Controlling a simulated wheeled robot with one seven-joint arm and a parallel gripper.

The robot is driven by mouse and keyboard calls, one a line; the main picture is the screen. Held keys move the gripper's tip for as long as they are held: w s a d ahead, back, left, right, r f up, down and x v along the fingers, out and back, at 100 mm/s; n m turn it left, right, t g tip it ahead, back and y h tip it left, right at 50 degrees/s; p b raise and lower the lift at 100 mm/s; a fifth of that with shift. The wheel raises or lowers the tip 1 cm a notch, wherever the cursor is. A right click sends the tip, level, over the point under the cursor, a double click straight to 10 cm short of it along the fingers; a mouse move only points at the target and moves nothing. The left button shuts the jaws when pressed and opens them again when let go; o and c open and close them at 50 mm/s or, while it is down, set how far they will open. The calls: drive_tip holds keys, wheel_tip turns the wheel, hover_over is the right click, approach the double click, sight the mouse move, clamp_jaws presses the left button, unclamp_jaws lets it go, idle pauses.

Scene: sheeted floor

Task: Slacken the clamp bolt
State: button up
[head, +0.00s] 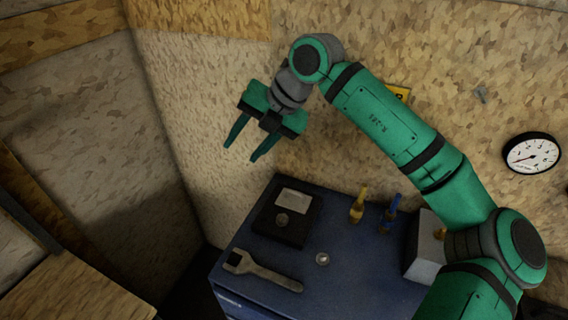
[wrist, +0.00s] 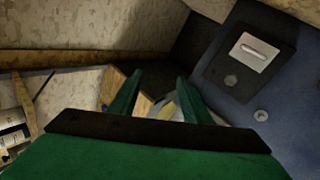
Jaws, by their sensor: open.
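My gripper (head: 241,151) is open and empty, held in the air above and left of the blue cabinet top. Its two green fingers also show in the wrist view (wrist: 159,76), apart with nothing between them. A grey open-ended wrench (head: 265,272) lies flat near the front left of the cabinet top. A pale grey block (head: 427,248) stands at the right, partly hidden behind my arm. A small brass-coloured piece (head: 440,233) shows on it; I cannot tell whether it is the clamp bolt.
A black box with a pale label (head: 292,198) sits at the cabinet's back left. A small metal ring (head: 322,259) lies mid-top. A yellow item (head: 357,207) and a blue item (head: 388,214) stand behind it. A round gauge (head: 531,153) hangs on the wall.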

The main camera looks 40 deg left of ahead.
sight(281, 218)
drive_tip(key=w+d+f+m+t+h, duration=0.1)
drive_tip(key=d+f+h, duration=0.1)
drive_tip(key=f, duration=0.5)
drive_tip(key=w+d+f+m+h, duration=0.1)
drive_tip(key=d+f+h, duration=0.1)
drive_tip(key=f, duration=0.6)
drive_tip(key=w+d+f+m+t+h, duration=0.1)
drive_tip(key=d+f+h, duration=0.1)
drive_tip(key=f, duration=0.5)
drive_tip(key=shift+w+d+f+m+t+h, duration=0.2)
drive_tip(key=shift+d+f+m+t+h, duration=0.15)
drive_tip(key=shift+d, duration=0.25)
drive_tip(key=c, duration=1)
